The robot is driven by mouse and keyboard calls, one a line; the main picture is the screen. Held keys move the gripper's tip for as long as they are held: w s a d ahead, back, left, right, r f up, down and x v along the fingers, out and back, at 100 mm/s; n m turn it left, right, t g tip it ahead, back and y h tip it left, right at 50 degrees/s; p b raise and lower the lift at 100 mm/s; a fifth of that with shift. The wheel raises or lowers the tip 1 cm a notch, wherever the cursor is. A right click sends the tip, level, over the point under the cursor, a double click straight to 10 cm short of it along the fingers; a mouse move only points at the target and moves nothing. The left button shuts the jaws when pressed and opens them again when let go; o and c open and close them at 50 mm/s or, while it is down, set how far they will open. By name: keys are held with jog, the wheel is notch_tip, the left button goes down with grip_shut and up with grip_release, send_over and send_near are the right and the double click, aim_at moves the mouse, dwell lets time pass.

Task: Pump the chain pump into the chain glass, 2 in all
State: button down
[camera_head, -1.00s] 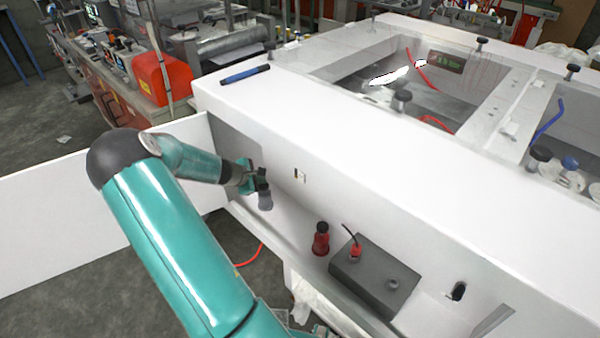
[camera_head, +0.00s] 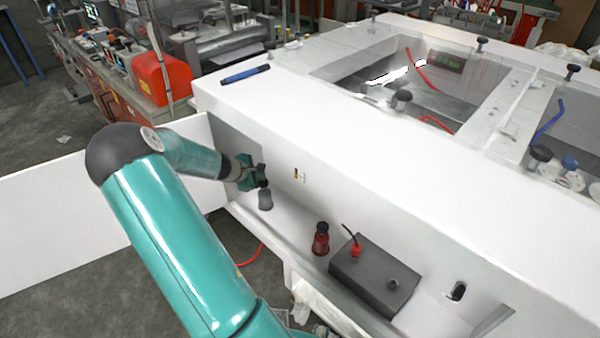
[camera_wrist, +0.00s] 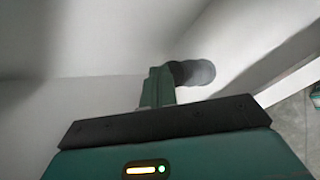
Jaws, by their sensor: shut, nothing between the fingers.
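My gripper (camera_head: 261,182) is shut and empty, at the left end of the recess in the white bench's side. A small dark grey round piece (camera_head: 265,200) stands just below its fingertips. It also shows in the wrist view, as a grey rounded shape (camera_wrist: 196,73) beyond the green finger. I cannot tell whether the fingers touch it, nor whether it is the pump or the glass. A red bottle with a dark top (camera_head: 321,240) stands upright to the right, clear of my gripper. No piece is plainly marked as the chain pump or chain glass.
A dark grey box (camera_head: 372,277) right of the red bottle carries a red piece with a thin dark stem (camera_head: 356,249) and a grey knob. The white bench wall (camera_head: 320,185) rises close behind my gripper. The ledge between gripper and bottle looks clear.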

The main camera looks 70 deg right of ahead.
aim_at(260, 182)
jog(key=shift+r, duration=3)
jog(key=shift+f, duration=0.1)
dwell(0.3)
